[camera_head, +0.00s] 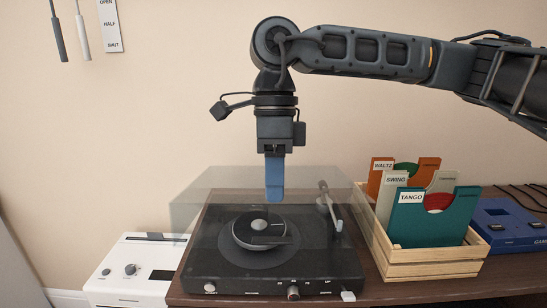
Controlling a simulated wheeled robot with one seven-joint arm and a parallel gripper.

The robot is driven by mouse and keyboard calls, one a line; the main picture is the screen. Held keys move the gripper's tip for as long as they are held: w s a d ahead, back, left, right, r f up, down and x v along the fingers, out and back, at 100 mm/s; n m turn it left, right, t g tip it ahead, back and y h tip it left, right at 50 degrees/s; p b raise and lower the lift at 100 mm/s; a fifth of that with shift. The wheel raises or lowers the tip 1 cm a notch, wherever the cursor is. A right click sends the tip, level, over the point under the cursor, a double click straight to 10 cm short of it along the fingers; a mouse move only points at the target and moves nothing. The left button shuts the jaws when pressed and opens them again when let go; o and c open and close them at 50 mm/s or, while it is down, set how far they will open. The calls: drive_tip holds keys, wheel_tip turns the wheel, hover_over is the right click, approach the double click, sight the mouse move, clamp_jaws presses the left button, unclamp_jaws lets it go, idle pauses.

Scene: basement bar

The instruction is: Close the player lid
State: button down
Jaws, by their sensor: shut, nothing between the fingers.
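The player (210,271) is a dark record player on the wooden bar top, with a small dark disc (258,232) on its platter and a pale tonearm (329,207) at the right. Its clear, smoky lid (226,187) shows above the rear of the deck. The lid looks raised at the back, but its faint edges make its exact tilt hard to tell. My gripper (274,197) points straight down over the rear of the player, its blue fingers shut and empty. The fingers overlap the lid in the picture; I cannot tell whether they touch it.
A wooden crate (433,271) of record sleeves stands close to the player's right. A blue device (510,238) lies beyond it. A white unit (133,263) with knobs stands at the left. The wall is behind; the space above the player's front is clear.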

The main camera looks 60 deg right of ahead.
sight(275, 241)
drive_tip(key=x, duration=0.7)
